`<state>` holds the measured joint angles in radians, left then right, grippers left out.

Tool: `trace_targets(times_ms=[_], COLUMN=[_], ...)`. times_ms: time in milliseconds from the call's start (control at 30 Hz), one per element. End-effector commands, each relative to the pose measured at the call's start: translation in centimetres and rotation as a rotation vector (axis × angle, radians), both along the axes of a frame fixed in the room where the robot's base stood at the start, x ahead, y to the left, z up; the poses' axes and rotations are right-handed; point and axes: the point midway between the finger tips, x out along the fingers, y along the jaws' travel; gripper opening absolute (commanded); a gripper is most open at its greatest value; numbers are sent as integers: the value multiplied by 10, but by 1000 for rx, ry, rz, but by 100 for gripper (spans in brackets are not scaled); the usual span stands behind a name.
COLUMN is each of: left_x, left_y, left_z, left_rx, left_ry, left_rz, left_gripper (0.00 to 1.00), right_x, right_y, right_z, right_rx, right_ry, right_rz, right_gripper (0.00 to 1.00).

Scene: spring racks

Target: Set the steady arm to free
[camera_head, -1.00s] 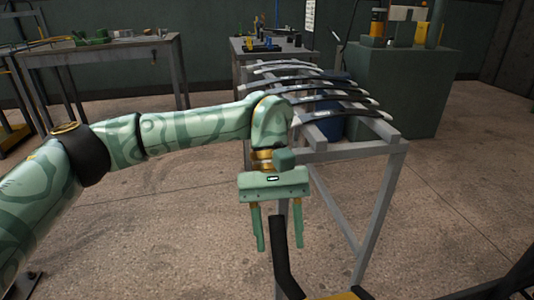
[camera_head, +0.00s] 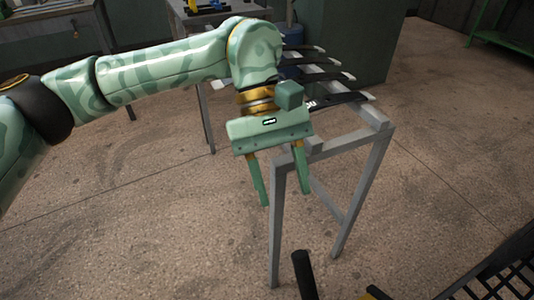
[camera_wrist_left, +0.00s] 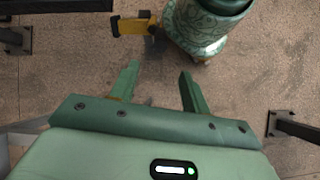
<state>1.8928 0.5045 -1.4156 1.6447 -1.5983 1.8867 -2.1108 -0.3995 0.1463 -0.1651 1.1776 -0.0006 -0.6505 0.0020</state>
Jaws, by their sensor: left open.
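My left gripper (camera_head: 285,196) hangs from the left arm with its two green fingers apart and nothing between them. It also shows in the left wrist view (camera_wrist_left: 160,70), with bare floor between the fingers. A black upright bar (camera_head: 304,275) with a rounded top stands at the bottom of the head view, below the gripper in the picture and apart from it. Its lower end is cut off. I cannot tell whether this bar is the steady arm. A yellow part (camera_wrist_left: 135,25) shows ahead of the fingers in the wrist view. My right gripper is out of view.
A grey metal rack (camera_head: 345,147) carries several dark curved leaf springs (camera_head: 340,100) behind and right of the gripper. A black mesh basket or grating (camera_head: 505,270) is at the lower right. A green cabinet (camera_head: 350,45) stands behind. Open floor lies left.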

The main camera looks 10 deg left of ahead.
Motion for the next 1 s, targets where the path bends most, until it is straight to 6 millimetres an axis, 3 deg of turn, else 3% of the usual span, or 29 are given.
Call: trace_targets(times_ms=[367, 500, 633, 733, 833, 933, 1000], left_x=[-3, -5, -7, 2, 34, 74, 95], left_y=[-2, -9, -43, -76, -90, -74, -46], left_z=[3, 12, 52, 99, 133, 129, 97], left_rx=[1, -27, -175, -354, -517, -625, -669], left_ry=[2, 26, 169, 430, 808, 1258, 1607], left_rz=[0, 30, 211, 487, 838, 1214, 1488], left_gripper=[47, 47, 47, 47, 47, 47, 47], right_x=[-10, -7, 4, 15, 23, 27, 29], right_y=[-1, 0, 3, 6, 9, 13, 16], right_z=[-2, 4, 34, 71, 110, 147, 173], right_rx=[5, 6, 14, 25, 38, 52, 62], right_ry=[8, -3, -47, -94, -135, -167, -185], right_rz=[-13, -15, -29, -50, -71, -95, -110], right_gripper=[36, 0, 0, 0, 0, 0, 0])
